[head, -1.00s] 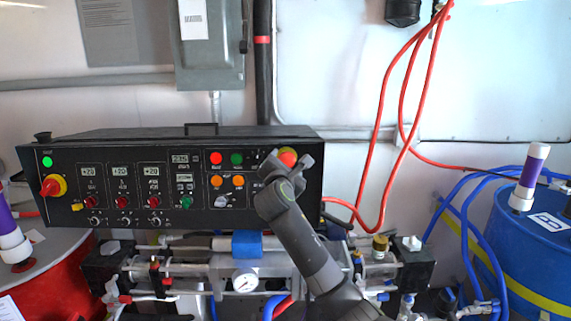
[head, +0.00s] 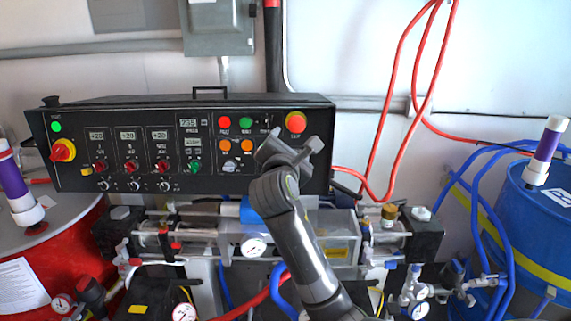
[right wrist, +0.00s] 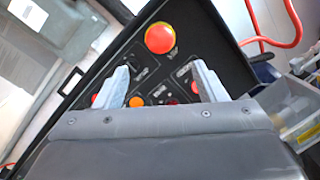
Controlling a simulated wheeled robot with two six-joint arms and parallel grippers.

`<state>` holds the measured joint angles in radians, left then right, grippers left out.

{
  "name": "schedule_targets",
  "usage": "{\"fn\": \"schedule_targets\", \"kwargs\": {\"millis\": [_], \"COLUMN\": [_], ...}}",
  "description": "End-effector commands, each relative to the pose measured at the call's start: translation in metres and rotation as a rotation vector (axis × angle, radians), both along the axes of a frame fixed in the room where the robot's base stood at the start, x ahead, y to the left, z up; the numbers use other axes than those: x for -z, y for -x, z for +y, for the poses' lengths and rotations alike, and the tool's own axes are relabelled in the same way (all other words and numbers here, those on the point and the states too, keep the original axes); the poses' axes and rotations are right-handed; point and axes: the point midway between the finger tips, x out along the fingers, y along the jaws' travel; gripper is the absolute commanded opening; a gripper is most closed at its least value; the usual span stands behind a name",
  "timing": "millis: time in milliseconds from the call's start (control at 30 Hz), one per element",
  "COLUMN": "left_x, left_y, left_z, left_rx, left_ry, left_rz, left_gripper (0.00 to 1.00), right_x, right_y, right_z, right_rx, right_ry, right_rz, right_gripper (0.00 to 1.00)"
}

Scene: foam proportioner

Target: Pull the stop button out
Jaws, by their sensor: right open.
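The stop button (head: 296,122) is a red mushroom head on a yellow ring. It sits at the upper right of the black control panel (head: 90,128). In the right wrist view the stop button (right wrist: 160,38) shows whole, beyond the fingers and near the top. My right gripper (head: 292,142) is open and empty, just below the button in the head view. Its two pale fingers (right wrist: 160,80) are spread apart in the right wrist view, with the button beyond the gap between them. No contact with the button shows. My left gripper is not in view.
The panel also holds a red-yellow rotary switch (head: 63,150) and several small buttons and dials. Red hoses (head: 377,150) hang right of the panel. Pipes and gauges (head: 253,247) lie below. A blue drum (head: 540,225) and a red drum (head: 75,255) flank it.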

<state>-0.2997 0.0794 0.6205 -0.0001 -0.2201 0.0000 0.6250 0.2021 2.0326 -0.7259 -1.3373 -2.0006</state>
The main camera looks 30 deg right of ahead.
Motion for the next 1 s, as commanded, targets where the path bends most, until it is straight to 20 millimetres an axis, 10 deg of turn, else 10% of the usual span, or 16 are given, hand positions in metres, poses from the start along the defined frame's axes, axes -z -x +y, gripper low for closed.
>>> {"fn": "schedule_targets", "kwargs": {"millis": [400,1000], "left_x": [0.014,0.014], "left_y": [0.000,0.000], "left_z": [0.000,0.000], "left_rx": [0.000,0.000], "left_ry": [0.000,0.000], "left_rz": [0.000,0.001], "left_gripper": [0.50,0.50], "right_x": [0.001,0.000], "right_y": [0.045,0.049], "right_z": [0.038,0.040], "right_rx": [-0.001,0.001], "right_ry": [-0.002,0.000], "right_rz": [-0.001,0.000], "right_gripper": [0.64,0.64]}}
